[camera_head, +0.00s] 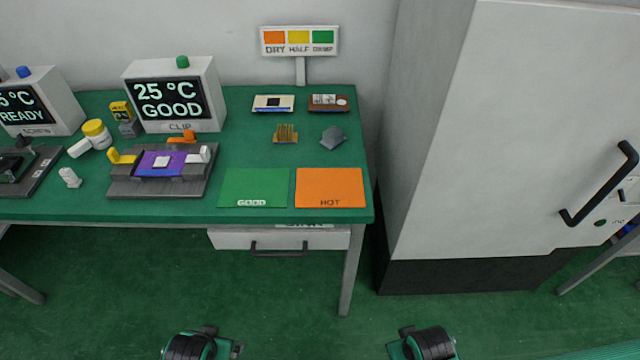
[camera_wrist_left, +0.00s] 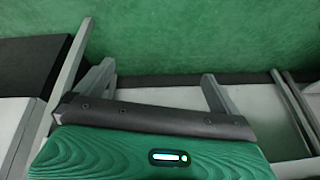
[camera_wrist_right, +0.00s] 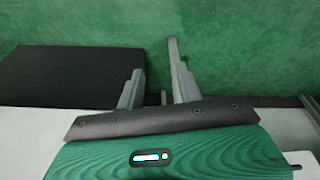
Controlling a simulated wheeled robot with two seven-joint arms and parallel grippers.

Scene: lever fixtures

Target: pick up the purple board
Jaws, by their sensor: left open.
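The purple board (camera_head: 148,166) lies flat in a dark grey fixture (camera_head: 124,187) on the green table, with a pale square chip on its middle. The fixture has a yellow lever (camera_head: 121,157) at its left, an orange lever (camera_head: 183,137) behind and a white lever (camera_head: 205,153) at its right. My left gripper (camera_wrist_left: 158,88) is open and empty in the left wrist view, its fingers wide apart. My right gripper (camera_wrist_right: 157,88) is empty in the right wrist view, its fingers parted by a narrower gap. Both are away from the board; their fingers are not seen in the head view.
A green GOOD mat (camera_head: 254,186) and an orange HOT mat (camera_head: 330,187) lie right of the fixture. A "25 °C GOOD" display box (camera_head: 202,77) stands behind it. A yellow-capped white bottle (camera_head: 80,147) and a small white piece (camera_head: 69,177) are at left. A tall grey cabinet (camera_head: 510,130) stands right.

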